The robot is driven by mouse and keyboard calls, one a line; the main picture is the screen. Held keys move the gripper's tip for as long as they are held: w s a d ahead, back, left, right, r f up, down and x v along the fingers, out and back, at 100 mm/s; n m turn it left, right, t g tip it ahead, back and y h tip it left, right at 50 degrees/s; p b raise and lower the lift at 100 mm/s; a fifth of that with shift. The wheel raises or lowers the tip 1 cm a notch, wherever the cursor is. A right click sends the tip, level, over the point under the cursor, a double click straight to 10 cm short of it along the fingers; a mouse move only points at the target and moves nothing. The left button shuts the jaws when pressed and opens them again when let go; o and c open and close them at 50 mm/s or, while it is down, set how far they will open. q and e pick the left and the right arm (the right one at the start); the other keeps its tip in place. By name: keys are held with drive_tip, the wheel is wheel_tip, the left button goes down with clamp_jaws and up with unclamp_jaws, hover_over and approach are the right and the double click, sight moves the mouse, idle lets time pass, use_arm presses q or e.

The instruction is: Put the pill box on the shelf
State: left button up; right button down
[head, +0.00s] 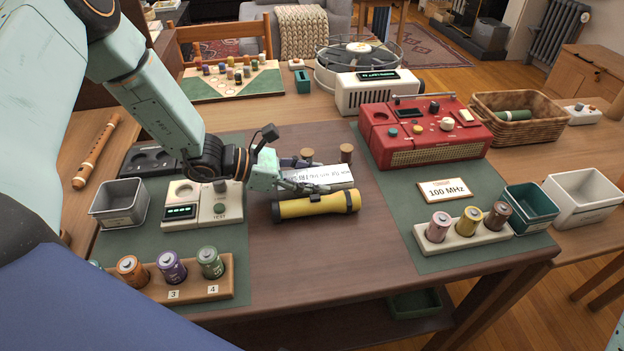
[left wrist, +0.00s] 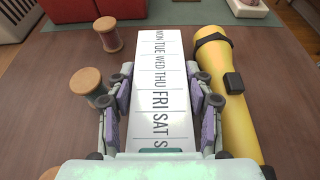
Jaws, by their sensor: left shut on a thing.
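The pill box (head: 334,176) is a long white box with day names on its lid, near the middle of the table. My left gripper (head: 300,182) is shut on its sides. In the left wrist view, the pill box (left wrist: 160,68) lies lengthwise between the fingers (left wrist: 162,92); SAT and the final S are closest to the palm. I cannot tell whether it touches the tabletop. A low wooden shelf (head: 362,331) shows under the table's front edge, with a green tray (head: 414,304) on it. My right gripper is not in view.
A yellow flashlight (head: 316,205) lies close in front of the pill box. Wooden spools (head: 346,153) stand behind it. A red radio (head: 424,132) and a battery holder (head: 468,230) are to the right. Bare tabletop (head: 330,255) lies in front of the flashlight.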

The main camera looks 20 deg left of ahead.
use_arm(q)
drive_tip(key=shift+w+f, duration=0.1)
drive_tip(key=shift+w, duration=0.1)
drive_tip(key=shift+s+a, duration=0.25)
drive_tip(key=shift+a, duration=0.05)
drive_tip(key=o, duration=0.9)
drive_tip(key=shift+d+f, duration=0.1)
drive_tip(key=shift+d, duration=0.1)
drive_tip(key=shift+o, duration=0.2)
drive_tip(key=shift+w+d, duration=0.1)
drive_tip(key=shift+w, duration=0.05)
